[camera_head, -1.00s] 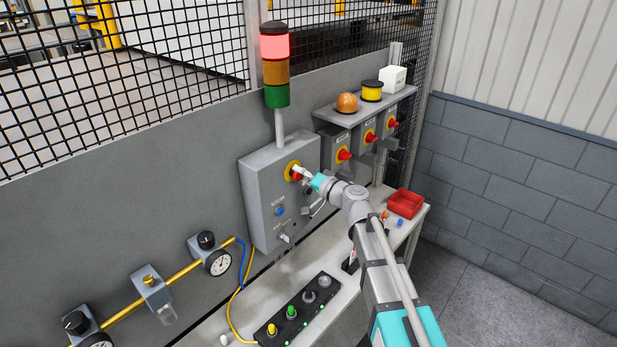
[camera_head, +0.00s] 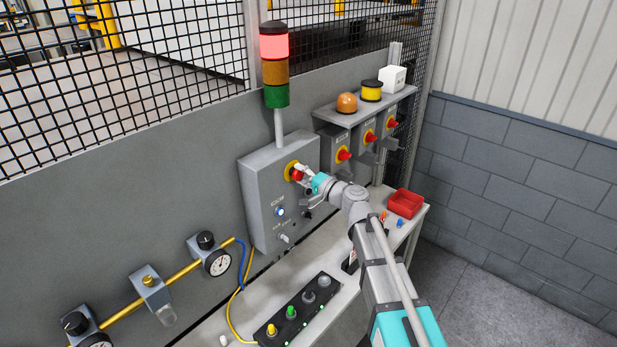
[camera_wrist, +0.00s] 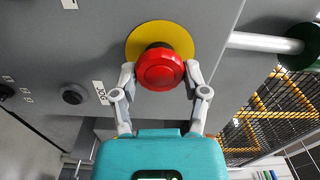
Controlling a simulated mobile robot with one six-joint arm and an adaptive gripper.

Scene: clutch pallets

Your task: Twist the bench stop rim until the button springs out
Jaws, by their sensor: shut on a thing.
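The bench stop is a red round button (camera_wrist: 160,70) on a yellow disc (camera_wrist: 136,40). It sits on the upper front of the grey control box (camera_head: 262,205). In the head view the red button (camera_head: 297,175) is partly covered by my gripper. My gripper (camera_wrist: 160,84) is shut on the red rim, one finger on each side. The button's front face is clear in the wrist view. Whether it is pressed in or out I cannot tell.
A stack light (camera_head: 275,62) above the box glows red. A blue button (camera_head: 280,211) is lit on the box. A red bin (camera_head: 404,203) and a black button strip (camera_head: 300,308) lie on the bench.

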